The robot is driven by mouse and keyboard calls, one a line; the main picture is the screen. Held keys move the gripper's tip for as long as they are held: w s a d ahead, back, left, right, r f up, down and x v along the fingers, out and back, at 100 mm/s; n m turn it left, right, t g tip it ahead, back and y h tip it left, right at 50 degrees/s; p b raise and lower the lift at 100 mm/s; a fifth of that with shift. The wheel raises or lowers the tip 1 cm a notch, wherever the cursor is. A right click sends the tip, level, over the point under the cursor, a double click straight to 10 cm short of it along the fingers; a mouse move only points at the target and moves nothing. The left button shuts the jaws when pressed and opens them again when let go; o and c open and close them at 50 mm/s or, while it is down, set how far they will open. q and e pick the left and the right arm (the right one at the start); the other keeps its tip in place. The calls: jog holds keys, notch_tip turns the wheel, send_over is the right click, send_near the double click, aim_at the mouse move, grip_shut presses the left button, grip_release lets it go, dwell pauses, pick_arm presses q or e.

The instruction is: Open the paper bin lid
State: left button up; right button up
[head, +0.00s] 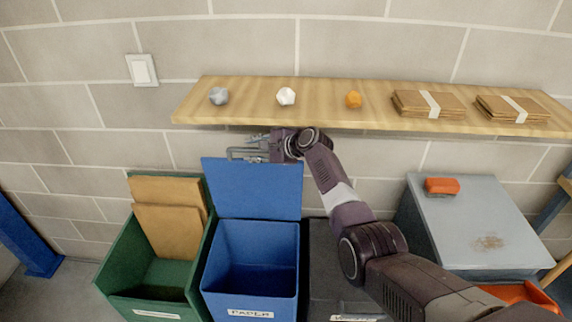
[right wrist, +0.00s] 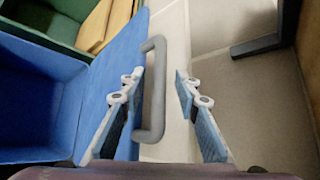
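The blue paper bin (head: 249,238), with a PAPER label (head: 250,314) on its front, stands open in the head view. Its blue lid (head: 252,190) is raised upright behind the opening, and the bin looks empty. A grey handle (right wrist: 153,90) is on the lid's edge; it also shows at the lid's top in the head view (head: 238,154). My right gripper (head: 258,141) is at the top of the lid. In the right wrist view its fingers (right wrist: 158,82) are apart, one on each side of the handle, with visible gaps. My left gripper is out of view.
A green bin (head: 120,258) with cardboard (head: 170,230) stands left, a dark bin (head: 322,265) right. A wooden shelf (head: 330,118) with small lumps and cardboard stacks is above the lid. A grey cabinet (head: 475,225) carries an orange object (head: 442,186).

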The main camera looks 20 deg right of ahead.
jog(key=shift+v, duration=0.85)
jog(key=s+d, duration=0.7)
jog(key=s, duration=0.3)
jog(key=shift+s+d+r, duration=0.2)
jog(key=shift+s, duration=0.05)
